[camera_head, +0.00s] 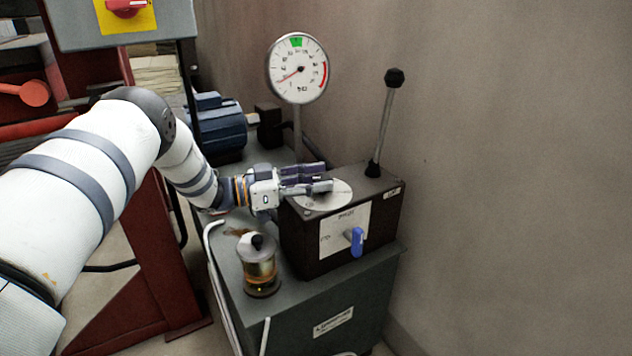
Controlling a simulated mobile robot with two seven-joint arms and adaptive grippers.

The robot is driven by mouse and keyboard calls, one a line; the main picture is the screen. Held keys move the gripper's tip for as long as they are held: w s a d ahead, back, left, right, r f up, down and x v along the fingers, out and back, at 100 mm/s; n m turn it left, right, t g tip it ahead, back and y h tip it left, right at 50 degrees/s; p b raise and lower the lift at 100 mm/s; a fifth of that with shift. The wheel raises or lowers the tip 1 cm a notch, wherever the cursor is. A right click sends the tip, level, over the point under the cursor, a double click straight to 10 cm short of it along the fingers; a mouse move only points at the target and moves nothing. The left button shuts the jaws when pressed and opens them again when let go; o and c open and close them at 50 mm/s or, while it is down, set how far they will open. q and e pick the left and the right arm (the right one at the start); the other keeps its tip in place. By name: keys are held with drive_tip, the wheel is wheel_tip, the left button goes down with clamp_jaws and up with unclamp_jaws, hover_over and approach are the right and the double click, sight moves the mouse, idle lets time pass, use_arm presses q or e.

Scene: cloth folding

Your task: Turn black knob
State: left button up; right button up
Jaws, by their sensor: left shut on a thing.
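My left gripper (322,179) reaches in from the left over the top of the dark box (295,247). Its fingers are closed just above a round white dial plate (337,198). They are shut on what looks like the black knob at the dial's middle, which the fingers almost wholly hide. I cannot tell which way the knob is turned. My right gripper is not in view.
A lever with a black ball top (394,77) stands right of the dial. A blue handle (357,241) is on the box front. A round gauge (297,69) stands behind. A glass oil cup (260,268) is front left. A wall closes the right.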

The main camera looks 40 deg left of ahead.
use_arm(q)
drive_tip(key=shift+f, duration=0.1)
drive_tip(key=o, duration=1.1)
drive_tip(key=v, duration=1.2)
